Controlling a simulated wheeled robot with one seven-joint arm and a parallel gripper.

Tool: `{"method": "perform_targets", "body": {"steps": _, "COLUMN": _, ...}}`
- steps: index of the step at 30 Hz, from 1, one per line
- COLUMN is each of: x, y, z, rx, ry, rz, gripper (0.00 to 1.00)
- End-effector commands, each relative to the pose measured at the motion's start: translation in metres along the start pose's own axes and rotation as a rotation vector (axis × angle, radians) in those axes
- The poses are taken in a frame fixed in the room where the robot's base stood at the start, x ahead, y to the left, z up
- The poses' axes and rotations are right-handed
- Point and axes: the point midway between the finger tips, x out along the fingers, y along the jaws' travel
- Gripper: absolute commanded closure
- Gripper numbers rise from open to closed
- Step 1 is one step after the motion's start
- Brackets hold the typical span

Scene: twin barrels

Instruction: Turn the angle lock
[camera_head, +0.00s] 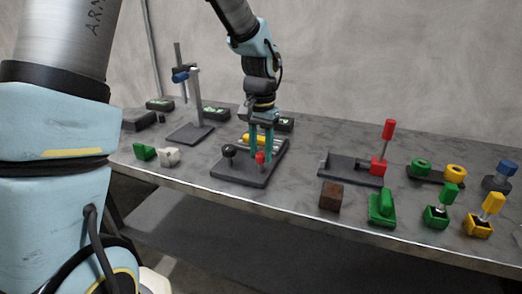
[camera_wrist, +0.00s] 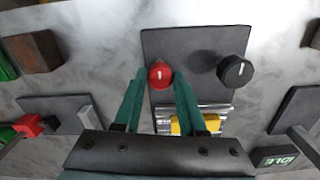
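A dark board (camera_head: 234,176) on the table carries a red knob (camera_head: 260,158) and a black knob (camera_head: 229,151); which part is the angle lock is not labelled. In the wrist view the red knob (camera_wrist: 160,74) and the black knob (camera_wrist: 236,70) each bear a pale pointer mark. A yellow block (camera_wrist: 193,123) sits on a silver rail on the same board. My gripper (camera_head: 261,149) points down over the board. Its teal fingers are apart, with the red knob showing between their tips; whether they touch it, I cannot tell.
A post stand (camera_head: 190,132) is left of the board. A black fixture with a red handle (camera_head: 387,132) is to the right. A brown block (camera_head: 331,196), a green block (camera_head: 382,208) and several coloured handles stand along the front right. Bare tabletop lies between the board and brown block.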

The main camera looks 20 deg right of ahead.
Motion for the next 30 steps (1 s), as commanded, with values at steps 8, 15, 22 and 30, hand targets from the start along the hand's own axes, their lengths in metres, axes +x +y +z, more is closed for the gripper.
{"method": "perform_targets", "body": {"steps": 8, "x": -0.0002, "y": 0.0001, "z": -0.0001, "rx": 0.0, "ry": 0.0, "rz": 0.0, "gripper": 0.92}}
{"method": "perform_targets", "body": {"steps": 15, "x": -0.0003, "y": 0.0001, "z": -0.0001, "rx": 0.0, "ry": 0.0, "rz": 0.0, "gripper": 1.0}}
{"method": "perform_targets", "body": {"steps": 22, "x": -0.0003, "y": 0.0005, "z": -0.0003, "rx": -0.023, "ry": 0.001, "rz": 0.0, "gripper": 1.0}}
{"method": "perform_targets", "body": {"steps": 30, "x": -0.0002, "y": 0.0006, "z": -0.0007, "rx": -0.159, "ry": 0.001, "rz": -0.001, "gripper": 1.0}}
